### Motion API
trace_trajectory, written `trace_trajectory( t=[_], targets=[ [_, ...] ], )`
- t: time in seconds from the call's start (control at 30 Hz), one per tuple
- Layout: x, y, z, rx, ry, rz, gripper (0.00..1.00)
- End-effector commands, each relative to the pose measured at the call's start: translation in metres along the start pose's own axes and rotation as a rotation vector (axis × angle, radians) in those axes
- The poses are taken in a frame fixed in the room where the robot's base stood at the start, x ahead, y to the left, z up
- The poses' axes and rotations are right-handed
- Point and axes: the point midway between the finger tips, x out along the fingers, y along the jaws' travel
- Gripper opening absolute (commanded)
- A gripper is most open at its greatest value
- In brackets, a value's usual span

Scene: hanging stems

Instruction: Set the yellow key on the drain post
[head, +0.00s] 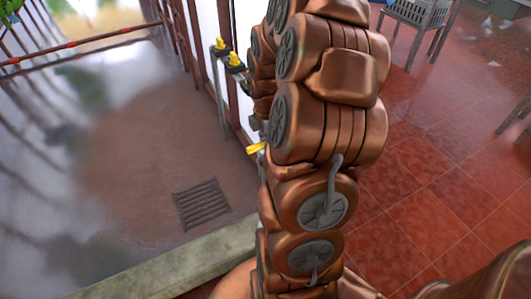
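A yellow piece (256,148), which may be the yellow key, sticks out to the left from behind my copper arm. Its right part is hidden by the arm. A small grey part (257,124) just above it looks like part of my gripper. The fingertips are hidden, so I cannot tell whether they hold the yellow piece. I cannot tell which one is the drain post. A dark drain grate (202,204) lies in the wet floor.
A pale stone curb (170,262) runs along the front of the wet area. A red rail (80,43) crosses the back left. Red tiled floor (430,190) lies right of my arm, mostly clear. A grey slatted stand (422,14) is at the top right.

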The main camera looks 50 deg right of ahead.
Motion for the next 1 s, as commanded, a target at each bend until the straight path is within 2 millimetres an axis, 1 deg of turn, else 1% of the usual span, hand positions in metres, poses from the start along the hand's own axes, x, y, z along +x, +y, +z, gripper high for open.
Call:
trace_trajectory(
  t=[1.0],
  targets=[
    [-0.026, 0.0, 0.0, -0.001, 0.0, 0.002, 0.0]
  ],
)
